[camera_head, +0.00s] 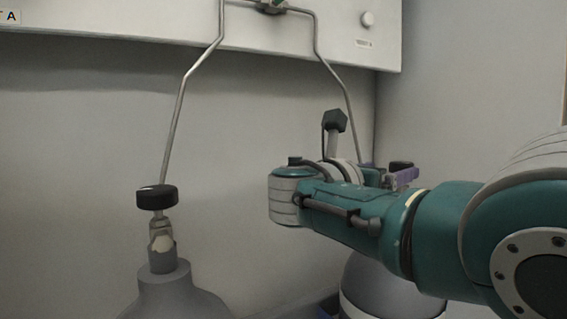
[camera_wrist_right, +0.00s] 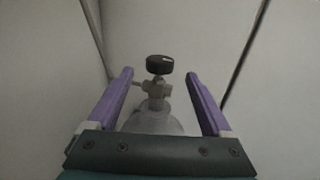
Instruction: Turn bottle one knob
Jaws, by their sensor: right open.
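A grey gas bottle (camera_head: 175,295) with a black round knob (camera_head: 157,197) on its metal valve stands at the left in the head view. A second grey bottle (camera_head: 385,285) stands at the right, partly hidden by my right arm. I cannot tell which is bottle one. My right gripper (camera_head: 403,178), with purple fingers, is near the top of the second bottle. In the right wrist view, a black knob (camera_wrist_right: 159,64) and its valve (camera_wrist_right: 156,88) show ahead, between the open purple fingers (camera_wrist_right: 160,75). I cannot tell whether they touch. My left gripper is not in view.
A white wall panel (camera_head: 300,40) hangs above, with a small round knob (camera_head: 367,19) at its right. Thin metal pipes (camera_head: 178,110) run down from it towards the bottles. The wall corner is close at the right. Free room lies between the left bottle and my arm.

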